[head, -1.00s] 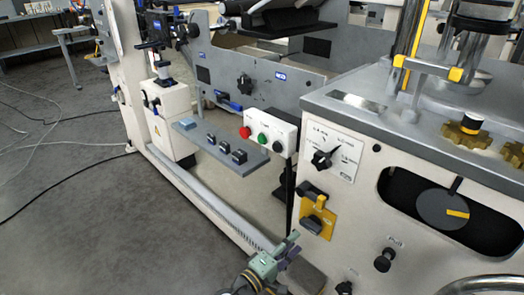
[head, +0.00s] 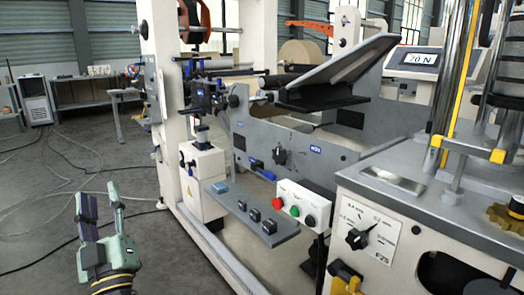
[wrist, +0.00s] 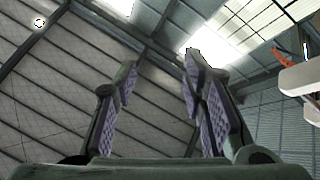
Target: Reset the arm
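My gripper (head: 102,217) is at the lower left of the head view, pointing up, with its two fingers apart and nothing between them. It stands in front of the grey floor, left of the machine and clear of it. In the wrist view my gripper (wrist: 158,85) also shows its fingers apart, with purple pads, against the roof. Most of my arm is out of view below.
The machine has a control box (head: 303,203) with red, green and black controls, and a grey shelf (head: 250,214) with switches. A dial panel (head: 366,232) is at right. Cables (head: 45,180) lie on the open floor (head: 40,235) at left.

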